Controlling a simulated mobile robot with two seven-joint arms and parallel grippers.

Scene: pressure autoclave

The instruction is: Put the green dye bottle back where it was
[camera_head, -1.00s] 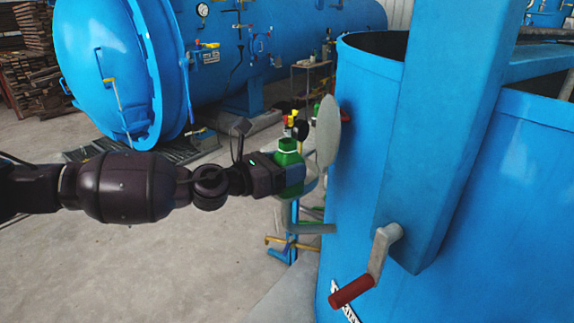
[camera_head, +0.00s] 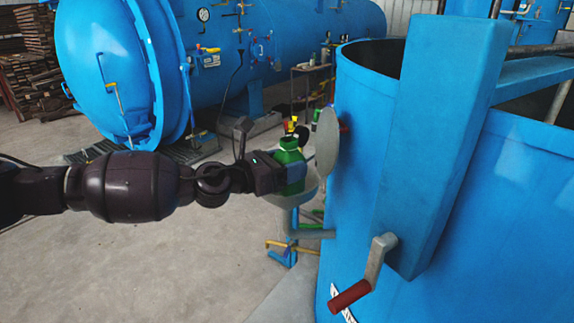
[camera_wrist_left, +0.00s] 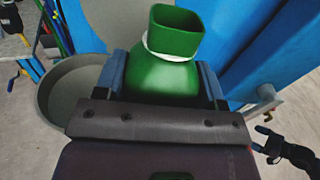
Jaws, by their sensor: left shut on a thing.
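The green dye bottle (camera_head: 291,157) is upright between the fingers of my left gripper (camera_head: 290,176), which is shut on it. In the left wrist view the bottle (camera_wrist_left: 172,72) has an open square neck with a white ring, and the blue fingers of the left gripper (camera_wrist_left: 163,85) press its sides. In the head view the bottle appears in front of a pale round dish (camera_head: 307,190); I cannot tell whether they touch. My right gripper (camera_wrist_left: 265,145) shows at the right edge of the left wrist view, with its fingers apart and nothing between them.
A large blue tank (camera_head: 480,200) with a red-handled crank (camera_head: 352,294) stands close on the right. A grey disc (camera_head: 327,142) stands beside the bottle. A blue autoclave (camera_head: 110,75) lies behind. The floor at front left is clear.

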